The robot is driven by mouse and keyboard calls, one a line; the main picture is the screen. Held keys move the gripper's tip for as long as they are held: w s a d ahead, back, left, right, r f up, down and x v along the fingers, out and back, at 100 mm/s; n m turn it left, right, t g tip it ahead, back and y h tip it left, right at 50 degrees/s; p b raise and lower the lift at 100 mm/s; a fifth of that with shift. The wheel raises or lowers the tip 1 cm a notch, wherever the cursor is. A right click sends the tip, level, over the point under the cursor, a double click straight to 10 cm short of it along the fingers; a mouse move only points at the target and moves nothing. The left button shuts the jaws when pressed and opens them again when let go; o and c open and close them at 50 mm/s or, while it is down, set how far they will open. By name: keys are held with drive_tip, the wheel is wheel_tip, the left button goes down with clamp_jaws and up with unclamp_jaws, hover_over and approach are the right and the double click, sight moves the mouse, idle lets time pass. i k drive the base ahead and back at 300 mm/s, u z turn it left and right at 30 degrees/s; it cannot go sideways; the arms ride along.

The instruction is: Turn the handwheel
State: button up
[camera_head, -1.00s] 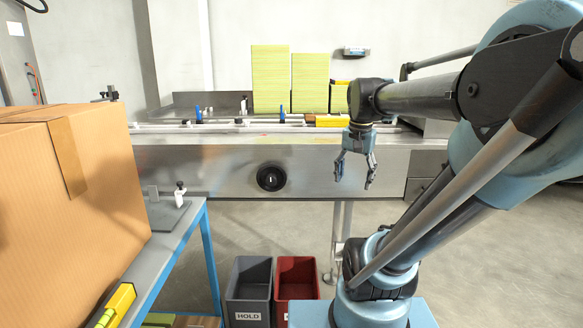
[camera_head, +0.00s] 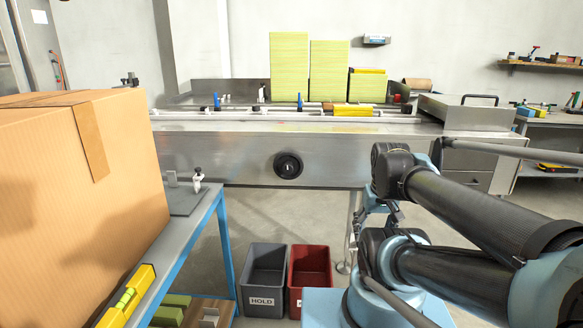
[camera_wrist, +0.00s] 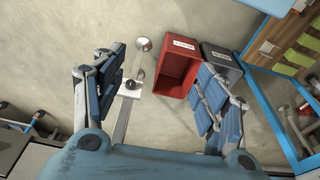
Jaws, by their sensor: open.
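The handwheel (camera_head: 288,165) is a small black round wheel on the front face of the steel machine (camera_head: 230,155). It is in plain sight in the head view, and I cannot make it out in the wrist view. My gripper (camera_head: 378,213) is low and to the right of the handwheel, apart from it, partly hidden by my arm. In the wrist view my gripper (camera_wrist: 160,85) shows its blue-padded fingers spread wide, with nothing between them but floor and bins farther off.
A grey HOLD bin (camera_head: 265,310) and a red bin (camera_head: 308,262) stand on the floor below the machine. A blue-framed table (camera_head: 222,240) with a large cardboard box (camera_head: 85,210) is at the left. Yellow-green stacks (camera_head: 290,65) stand on the machine.

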sight(287, 165)
drive_tip(key=u, duration=2.2)
drive_tip(key=k, duration=1.2)
drive_tip(key=u, duration=0.05)
